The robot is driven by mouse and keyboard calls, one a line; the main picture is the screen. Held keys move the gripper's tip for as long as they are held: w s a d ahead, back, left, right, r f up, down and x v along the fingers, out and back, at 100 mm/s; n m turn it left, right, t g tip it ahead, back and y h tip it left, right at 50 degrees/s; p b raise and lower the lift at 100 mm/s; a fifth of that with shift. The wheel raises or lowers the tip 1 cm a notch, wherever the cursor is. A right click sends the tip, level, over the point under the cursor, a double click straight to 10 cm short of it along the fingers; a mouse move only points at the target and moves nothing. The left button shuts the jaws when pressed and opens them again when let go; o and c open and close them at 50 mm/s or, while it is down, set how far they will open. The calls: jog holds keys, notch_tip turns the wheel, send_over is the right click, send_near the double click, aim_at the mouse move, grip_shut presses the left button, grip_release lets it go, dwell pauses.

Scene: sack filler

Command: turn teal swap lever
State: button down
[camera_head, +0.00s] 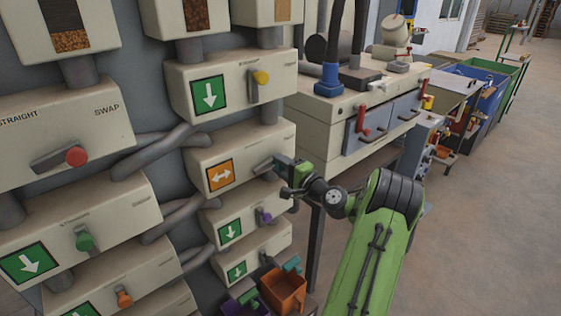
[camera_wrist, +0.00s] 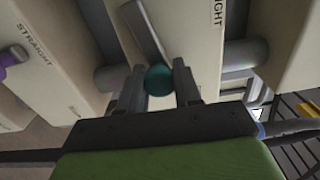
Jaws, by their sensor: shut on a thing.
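The teal swap lever has a round teal knob (camera_wrist: 158,80) on a flat grey bar (camera_wrist: 142,32), seen in the wrist view. The knob sits between the two fingers of my gripper (camera_wrist: 157,88), which is shut on it. In the head view, my gripper (camera_head: 281,164) is at the right end of a cream box (camera_head: 205,157) with an orange double-arrow sign (camera_head: 220,175). The grey lever bar (camera_head: 263,165) shows there, pointing right towards my gripper; the knob is hidden by the fingers.
Nearby boxes carry a yellow lever (camera_head: 261,77) above, a purple lever (camera_head: 264,216) below and a red lever (camera_head: 76,156) at left. Grey pipes (camera_head: 165,150) link the boxes. An orange bin (camera_head: 285,290) stands below. A workbench (camera_head: 335,105) is behind, with open floor right.

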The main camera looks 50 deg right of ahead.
jog(key=shift+f, duration=0.2)
dwell(0.3)
jog(key=c, duration=0.8)
grip_release()
jog(key=shift+d, duration=0.1)
jog(key=s, duration=0.5)
jog(key=s+a, duration=0.1)
jog(key=s, duration=0.4)
jog(key=s+a, duration=0.1)
jog(key=s, duration=0.4)
jog(key=shift+s+b, duration=0.4)
